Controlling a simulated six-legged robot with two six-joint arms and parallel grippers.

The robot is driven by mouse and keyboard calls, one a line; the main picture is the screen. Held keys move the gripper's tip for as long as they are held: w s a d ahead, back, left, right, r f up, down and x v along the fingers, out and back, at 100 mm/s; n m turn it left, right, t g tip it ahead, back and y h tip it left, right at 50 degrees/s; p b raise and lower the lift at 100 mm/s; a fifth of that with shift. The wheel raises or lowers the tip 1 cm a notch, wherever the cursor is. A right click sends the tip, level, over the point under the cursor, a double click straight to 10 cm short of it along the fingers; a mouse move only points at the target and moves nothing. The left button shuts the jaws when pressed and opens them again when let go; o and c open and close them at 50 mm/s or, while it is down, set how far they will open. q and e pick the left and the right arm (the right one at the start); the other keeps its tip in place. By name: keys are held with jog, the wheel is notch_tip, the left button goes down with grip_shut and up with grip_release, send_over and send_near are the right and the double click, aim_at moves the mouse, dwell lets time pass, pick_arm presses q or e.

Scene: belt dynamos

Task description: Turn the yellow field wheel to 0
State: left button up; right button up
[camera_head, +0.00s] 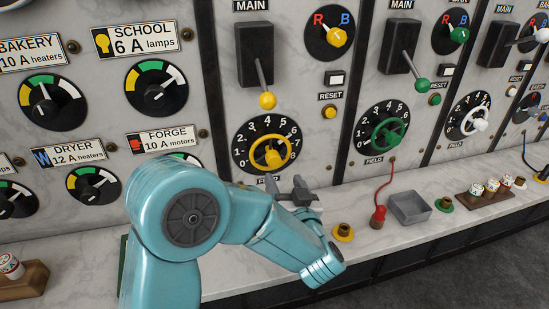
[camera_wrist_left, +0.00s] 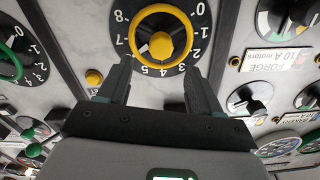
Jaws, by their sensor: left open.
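The yellow field wheel (camera_head: 271,156) sits on a black round dial with white numbers on the marble panel, below the yellow-tipped main lever. In the left wrist view the yellow wheel (camera_wrist_left: 161,45) appears upside down, with its yellow knob inside the ring. My left gripper (camera_head: 293,190) is just below and in front of the dial in the head view. In the left wrist view its two fingers (camera_wrist_left: 160,80) are spread apart and empty, pointing at the wheel's dial without visibly touching it. My right gripper is not in view.
A yellow reset button (camera_head: 329,112) is right of the main lever (camera_head: 257,60). A green wheel (camera_head: 388,132) is further right.

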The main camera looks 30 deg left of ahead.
aim_at(275, 162)
pick_arm(q)
jog(key=p+x, duration=0.1)
jog(key=x, duration=0.7)
jog(key=shift+w+a+r, duration=0.1)
jog(key=shift+a+r, duration=0.05)
jog(key=shift+a, duration=0.1)
jog(key=shift+w, duration=0.1)
jog(key=c, duration=1.1)
